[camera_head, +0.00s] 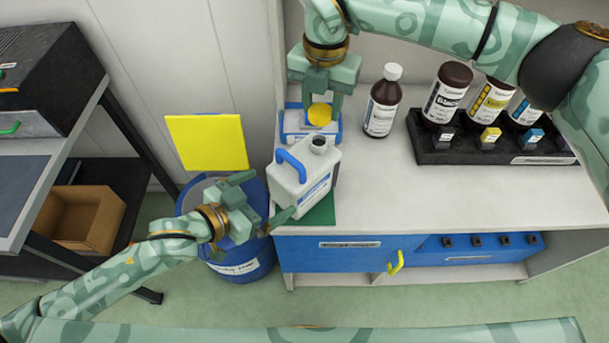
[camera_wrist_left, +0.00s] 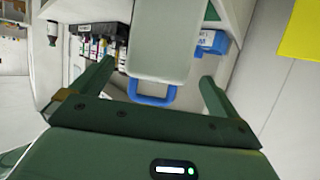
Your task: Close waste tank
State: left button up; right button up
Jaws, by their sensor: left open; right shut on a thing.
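The white waste tank (camera_head: 300,184), with a blue handle, stands on a green mat (camera_head: 322,212) at the counter's left end. Its neck (camera_head: 319,143) is uncapped and dark inside. My right gripper (camera_head: 322,98) is shut on a round yellow cap (camera_head: 319,115), held behind the neck and apart from it. My left gripper (camera_head: 264,196) is open at the tank's left side. In the left wrist view the tank (camera_wrist_left: 160,40) and its handle (camera_wrist_left: 152,97) appear between the spread fingers of my left gripper (camera_wrist_left: 150,82). Whether they touch it, I cannot tell.
A blue barrel (camera_head: 243,265) with a raised yellow lid (camera_head: 207,142) stands below my left gripper. A small blue-and-white box (camera_head: 293,122) is behind the tank. A brown bottle (camera_head: 382,105) and a black rack (camera_head: 430,150) of bottles stand right. The counter's front right is clear.

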aim_at(290, 182)
pick_arm(q)
jog(key=x, duration=0.7)
jog(key=shift+w+d+f, duration=0.15)
jog(key=shift+w+d, duration=0.05)
jog(key=shift+d, duration=0.05)
jog(key=c, duration=1.2)
pick_arm(e)
jog(key=shift+f, duration=2.5)
jog(key=shift+f, duration=0.85)
jog(key=shift+f, duration=0.55)
